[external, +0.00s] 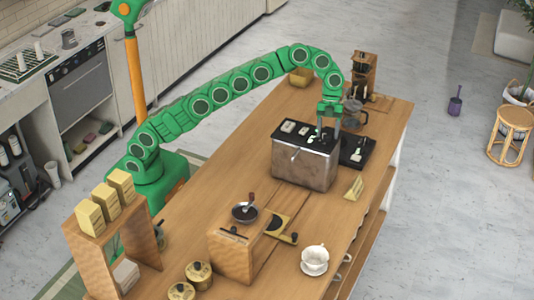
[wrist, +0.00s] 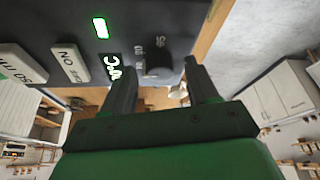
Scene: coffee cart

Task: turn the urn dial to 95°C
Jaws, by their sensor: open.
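The urn (external: 300,172) is a steel box with a black top panel, standing on the wooden counter. My gripper (external: 328,130) points down over the right part of that panel. In the wrist view the black dial (wrist: 156,70) sits on the panel, beside small white markings that appear to read 80 and 95 and a °C label (wrist: 117,68). My gripper (wrist: 158,67) is open, with one finger on either side of the dial. I cannot tell whether the fingers touch it, or exactly where the dial points. The dial is not clear in the external view.
An ON/OFF switch (wrist: 70,63), a 150 ml button (wrist: 20,63) and a lit green lamp (wrist: 100,27) are on the panel. A small sign (external: 353,187) stands in front.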

